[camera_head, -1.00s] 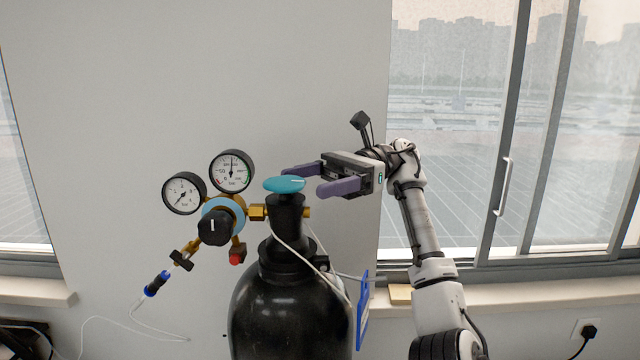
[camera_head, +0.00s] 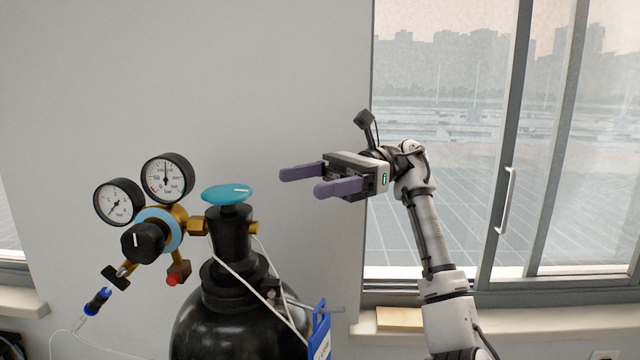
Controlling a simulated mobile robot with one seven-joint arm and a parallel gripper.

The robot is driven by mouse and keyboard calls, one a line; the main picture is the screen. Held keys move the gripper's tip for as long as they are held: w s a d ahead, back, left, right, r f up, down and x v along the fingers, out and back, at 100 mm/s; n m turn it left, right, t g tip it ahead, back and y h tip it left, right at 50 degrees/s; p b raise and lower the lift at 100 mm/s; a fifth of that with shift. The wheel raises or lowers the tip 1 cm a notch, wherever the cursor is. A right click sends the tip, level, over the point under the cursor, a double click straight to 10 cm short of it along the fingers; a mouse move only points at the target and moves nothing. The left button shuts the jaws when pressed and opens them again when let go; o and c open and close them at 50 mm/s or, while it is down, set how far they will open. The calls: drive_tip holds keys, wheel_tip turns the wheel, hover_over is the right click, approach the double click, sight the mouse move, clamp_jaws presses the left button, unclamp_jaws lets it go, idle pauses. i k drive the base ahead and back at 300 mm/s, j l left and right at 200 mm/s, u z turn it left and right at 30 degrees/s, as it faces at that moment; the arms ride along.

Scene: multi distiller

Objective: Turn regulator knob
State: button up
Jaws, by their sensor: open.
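The regulator's black knob (camera_head: 144,242) with a white mark sits on the front of the brass regulator (camera_head: 177,214), with a light blue ring behind it. Two round pressure gauges stand above it, the left gauge (camera_head: 119,202) and the right gauge (camera_head: 167,178). The regulator joins a black gas cylinder (camera_head: 240,325) topped by a teal valve handwheel (camera_head: 227,193). My gripper (camera_head: 300,181) is open and empty, its purple fingers pointing left. It is up and to the right of the handwheel, apart from it and well away from the knob.
A blue tag (camera_head: 320,332) hangs at the cylinder's right side. A white tube and a blue-black connector (camera_head: 97,301) hang below the regulator. A window (camera_head: 460,150) and sill stand behind on the right. Free space lies in front of the wall above the cylinder.

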sight(143, 243)
drive_tip(key=l, duration=0.1)
drive_tip(key=k, duration=0.9)
